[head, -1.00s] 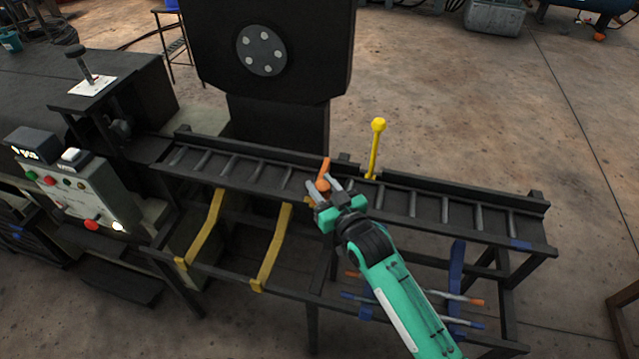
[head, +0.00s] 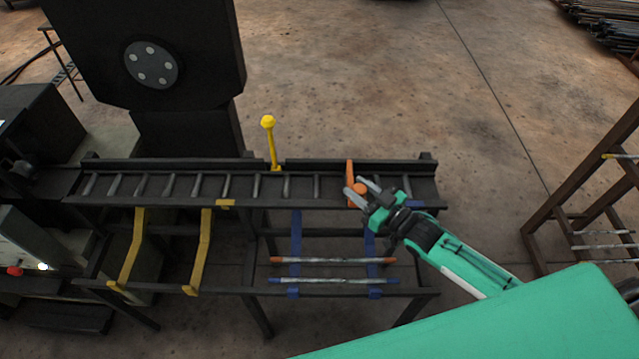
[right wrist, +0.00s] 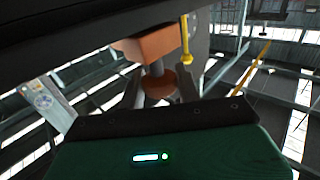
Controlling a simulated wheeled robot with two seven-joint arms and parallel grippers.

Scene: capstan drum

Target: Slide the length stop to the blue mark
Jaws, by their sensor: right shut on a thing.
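The orange length stop (head: 350,170) sits across the roller rail (head: 300,205) toward its right end, with a round orange knob at its front. My right gripper (head: 356,187) is shut on that knob from the front right. In the right wrist view the stop's orange block (right wrist: 150,45) is above the knob, between the fingers (right wrist: 160,88). My left gripper is not in view.
A yellow-knobbed lever (head: 269,145) stands behind the rail, left of the stop. Yellow arms (head: 199,255) and blue supports holding rods (head: 333,260) are below the rail. A rack (head: 585,190) stands at the right. The floor behind the rail is clear.

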